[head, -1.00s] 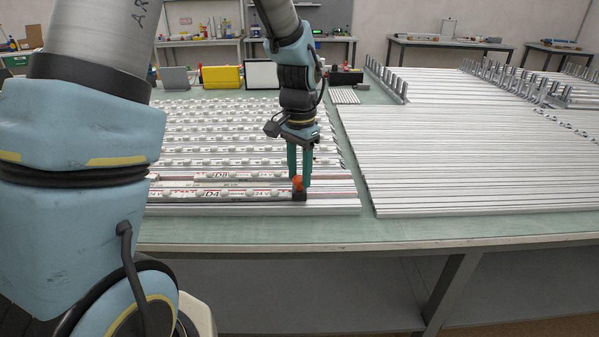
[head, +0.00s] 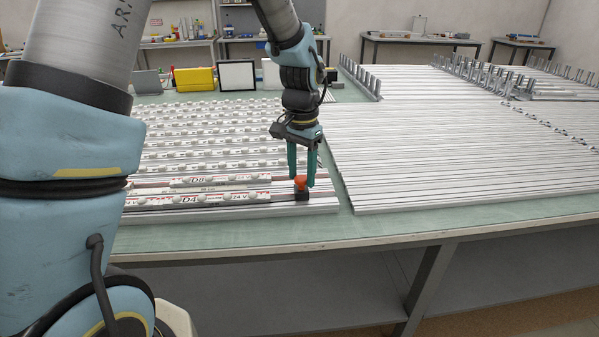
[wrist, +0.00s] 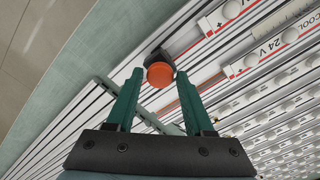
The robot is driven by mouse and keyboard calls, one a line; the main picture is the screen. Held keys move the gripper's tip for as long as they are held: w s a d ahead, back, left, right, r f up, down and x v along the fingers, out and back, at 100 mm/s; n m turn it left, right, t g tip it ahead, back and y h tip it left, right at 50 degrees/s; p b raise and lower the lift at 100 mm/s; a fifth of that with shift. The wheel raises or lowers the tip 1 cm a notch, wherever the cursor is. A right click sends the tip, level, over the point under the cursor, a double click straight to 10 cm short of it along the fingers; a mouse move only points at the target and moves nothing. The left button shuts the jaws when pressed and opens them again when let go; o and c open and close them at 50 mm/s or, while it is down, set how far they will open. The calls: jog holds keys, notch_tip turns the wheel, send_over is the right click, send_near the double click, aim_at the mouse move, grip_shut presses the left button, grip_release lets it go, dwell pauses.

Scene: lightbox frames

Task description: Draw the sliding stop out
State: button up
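The sliding stop is a small black block with an orange round knob (head: 301,183). It sits on the rail at the near edge of the rows, right of the strip labelled D4 (head: 190,199), with bare rail between them. My gripper (head: 301,180) points down over the stop, its two green fingers apart on either side of the knob. In the wrist view the knob (wrist: 160,74) shows between the fingertips, with a thin gap at the left one; contact at the right one is unclear. The fingers look open.
The rail's right end lies a short way right of the stop. More labelled strips fill the rows behind. A stack of bare rails (head: 450,150) lies to the right across a narrow gap. The green table edge (head: 250,245) in front is clear.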

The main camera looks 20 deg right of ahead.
aim_at(301, 178)
jog(key=shift+o, duration=1.3)
notch_tip(301, 178, up, 11)
jog(key=b, duration=0.2)
jog(key=shift+f, duration=0.15)
jog(key=w+a+f+n, duration=0.1)
jog(key=a+f+n, duration=0.15)
jog(key=a, duration=0.65)
jog(key=w+a+f+n, duration=0.2)
jog(key=a+n, duration=0.2)
jog(key=a, duration=0.5)
jog(key=s+a+f+n, duration=0.2)
jog(key=a, duration=0.5)
jog(key=s+a+f+n+t, duration=0.1)
jog(key=s+a+f+n, duration=0.1)
jog(key=a, duration=0.4)
jog(key=shift+s+a+f+n+t, duration=0.3)
jog(key=shift+s+a+n, duration=0.15)
jog(key=shift+s, duration=0.4)
